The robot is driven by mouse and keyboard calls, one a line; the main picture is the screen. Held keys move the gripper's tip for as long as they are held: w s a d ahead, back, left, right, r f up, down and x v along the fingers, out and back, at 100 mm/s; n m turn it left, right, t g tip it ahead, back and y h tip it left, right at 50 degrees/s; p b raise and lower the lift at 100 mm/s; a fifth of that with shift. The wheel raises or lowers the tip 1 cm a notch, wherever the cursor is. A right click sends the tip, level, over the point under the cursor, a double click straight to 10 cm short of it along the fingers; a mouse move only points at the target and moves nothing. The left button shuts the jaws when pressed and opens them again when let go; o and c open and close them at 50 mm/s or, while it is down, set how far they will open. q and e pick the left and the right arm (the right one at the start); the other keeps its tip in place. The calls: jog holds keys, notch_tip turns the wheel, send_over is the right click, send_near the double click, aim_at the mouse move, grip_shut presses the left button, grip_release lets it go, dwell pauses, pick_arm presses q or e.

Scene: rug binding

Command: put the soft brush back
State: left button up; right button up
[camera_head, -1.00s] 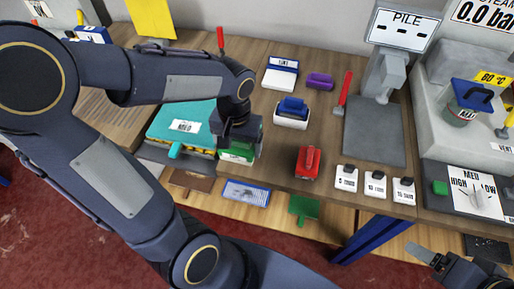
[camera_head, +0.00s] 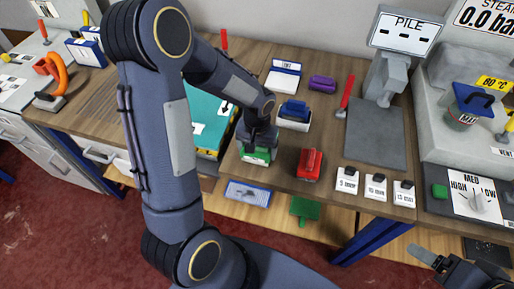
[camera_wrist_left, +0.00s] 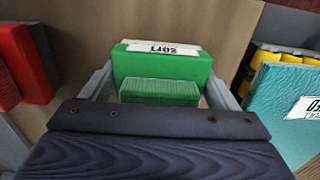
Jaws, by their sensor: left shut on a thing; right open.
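The green brush (camera_head: 257,156), taken to be the soft brush, is at the bench's front edge. It has a white label that looks upside down in the left wrist view (camera_wrist_left: 165,62), hard to read but possibly SOFT. My left gripper (camera_head: 260,145) is shut on it from above, with a finger on each side. I cannot tell whether its underside touches the bench. My right gripper (camera_head: 438,260) is open and empty at the lower right, away from the bench top.
A red brush (camera_head: 309,165) stands just right, and a blue-and-white brush (camera_head: 294,114) stands behind. A teal stack (camera_head: 205,110) is close on the left, partly behind my arm. A grey pad (camera_head: 375,135) and small white labelled blocks (camera_head: 375,188) lie further right.

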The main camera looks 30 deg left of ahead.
pick_arm(q)
jog(key=shift+f, duration=0.2)
jog(key=o, duration=1.2)
jog(key=shift+r, duration=0.1)
notch_tip(320, 180, up, 11)
jog(key=shift+f, duration=0.1)
jog(key=shift+s+r, duration=0.1)
jog(key=shift+r, duration=0.7)
jog(key=s+d+r+t+h, duration=0.2)
jog(key=s, duration=0.6)
jog(key=s+d+r+m+t+h, duration=0.1)
jog(key=s+d+r+t, duration=0.1)
jog(key=s, duration=0.6)
jog(key=shift+s+r+t+h, duration=0.4)
jog(key=shift+r+t, duration=0.35)
jog(key=shift+t, duration=0.05)
